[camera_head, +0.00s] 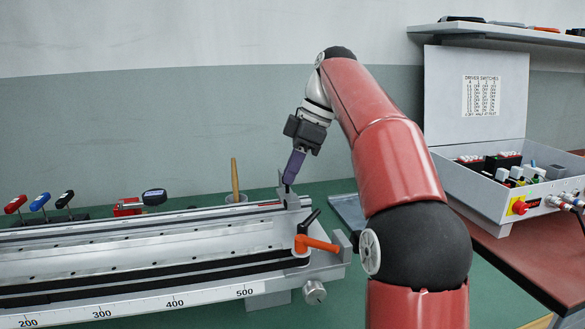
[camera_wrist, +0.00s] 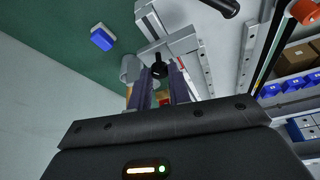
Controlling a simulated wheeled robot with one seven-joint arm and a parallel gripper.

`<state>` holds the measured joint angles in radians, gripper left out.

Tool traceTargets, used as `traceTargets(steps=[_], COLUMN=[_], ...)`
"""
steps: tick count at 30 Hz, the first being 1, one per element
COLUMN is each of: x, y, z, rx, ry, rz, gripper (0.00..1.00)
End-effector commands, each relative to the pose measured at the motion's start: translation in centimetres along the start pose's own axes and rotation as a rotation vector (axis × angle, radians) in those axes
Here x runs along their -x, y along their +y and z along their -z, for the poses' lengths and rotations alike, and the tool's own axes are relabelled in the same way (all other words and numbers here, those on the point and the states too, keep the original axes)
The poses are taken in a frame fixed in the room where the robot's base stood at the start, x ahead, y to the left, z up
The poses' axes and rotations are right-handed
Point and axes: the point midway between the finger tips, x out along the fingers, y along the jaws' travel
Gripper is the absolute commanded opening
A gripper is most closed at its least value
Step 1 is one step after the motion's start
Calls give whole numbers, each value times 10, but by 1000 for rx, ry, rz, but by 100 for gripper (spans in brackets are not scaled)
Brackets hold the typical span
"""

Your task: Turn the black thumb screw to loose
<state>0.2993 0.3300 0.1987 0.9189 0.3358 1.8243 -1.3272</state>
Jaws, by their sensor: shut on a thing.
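The black thumb screw (camera_wrist: 159,70) shows in the wrist view as a dark round head on a short stem, beside a grey metal bracket. My gripper (camera_wrist: 161,67) has its two purple fingers on either side of it, shut on it. In the head view my gripper (camera_head: 288,183) points down at the top of the upright grey bracket (camera_head: 293,201) at the right end of the long rail. There the screw is mostly hidden by the fingers. I cannot tell how tight the screw is.
An orange lever (camera_head: 318,243), a black lever (camera_head: 309,220) and a silver knob (camera_head: 314,292) stand close to the bracket. A cup (camera_head: 237,198) with a wooden stick is behind the rail (camera_head: 130,262). An open control box (camera_head: 480,190) stands at right.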

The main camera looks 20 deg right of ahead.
Motion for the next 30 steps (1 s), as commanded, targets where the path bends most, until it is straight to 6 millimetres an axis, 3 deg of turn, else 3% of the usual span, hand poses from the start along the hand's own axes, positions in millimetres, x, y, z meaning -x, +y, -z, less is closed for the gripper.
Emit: traceTargets(steps=[14,15,20,30], x=[0,0,0,0], y=[0,0,0,1], z=[0,0,0,0], rx=[13,13,12,12], ry=[0,0,0,1], rz=[5,5,4,0], gripper=[0,22,41,41])
